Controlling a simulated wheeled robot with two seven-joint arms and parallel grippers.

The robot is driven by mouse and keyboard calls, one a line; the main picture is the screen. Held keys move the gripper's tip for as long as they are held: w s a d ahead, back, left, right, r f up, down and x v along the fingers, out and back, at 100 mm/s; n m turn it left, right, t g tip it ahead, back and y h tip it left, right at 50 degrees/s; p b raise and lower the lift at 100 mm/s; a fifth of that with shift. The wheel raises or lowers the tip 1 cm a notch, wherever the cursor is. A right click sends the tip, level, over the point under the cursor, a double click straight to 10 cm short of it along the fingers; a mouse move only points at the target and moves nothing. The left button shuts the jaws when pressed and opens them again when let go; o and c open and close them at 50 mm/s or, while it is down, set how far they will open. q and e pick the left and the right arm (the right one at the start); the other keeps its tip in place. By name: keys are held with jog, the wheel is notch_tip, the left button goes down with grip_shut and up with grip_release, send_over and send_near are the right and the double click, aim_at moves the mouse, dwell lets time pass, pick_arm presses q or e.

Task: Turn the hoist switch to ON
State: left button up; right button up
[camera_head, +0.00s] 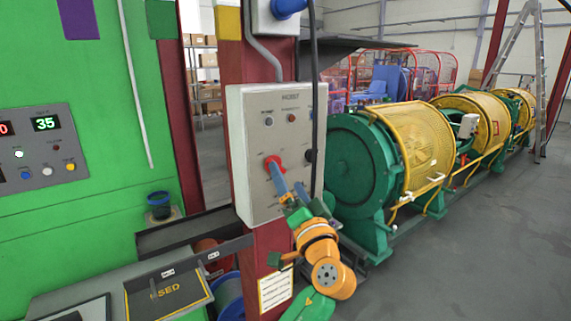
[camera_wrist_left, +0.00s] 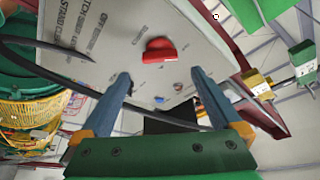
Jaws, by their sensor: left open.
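A light grey control box (camera_head: 255,140) is mounted on a dark red post. In the left wrist view, the red switch (camera_wrist_left: 160,50) is above and between the fingertips, and the panel's printing appears upside down. My left gripper (camera_head: 288,184) is just below and in front of the switch, its blue fingers pointing up at the panel. In the left wrist view, my left gripper (camera_wrist_left: 161,76) is open and empty, with a gap to the switch. The switch's labels are too small to read.
A black cable (camera_head: 315,100) hangs along the right side of the box and crosses the left wrist view (camera_wrist_left: 60,50). A green drum machine (camera_head: 352,165) stands close on the right. A green cabinet (camera_head: 90,200) with displays is on the left. Open floor lies at lower right.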

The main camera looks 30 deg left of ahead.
aim_at(280, 166)
pick_arm(q)
jog(key=x, duration=0.1)
jog(key=p+x, duration=0.1)
jog(key=x, duration=0.2)
jog(key=shift+a, duration=0.6)
jog(key=shift+w+d, duration=0.1)
jog(key=shift+d, duration=0.25)
jog(key=shift+c, duration=0.2)
jog(key=shift+f, duration=0.1)
jog(key=c, duration=1.3)
jog(key=shift+c, duration=0.2)
pick_arm(e)
jog(key=r, duration=0.2)
jog(key=shift+s+a+r, duration=0.15)
jog(key=shift+a+r, duration=0.1)
jog(key=shift+r, duration=0.1)
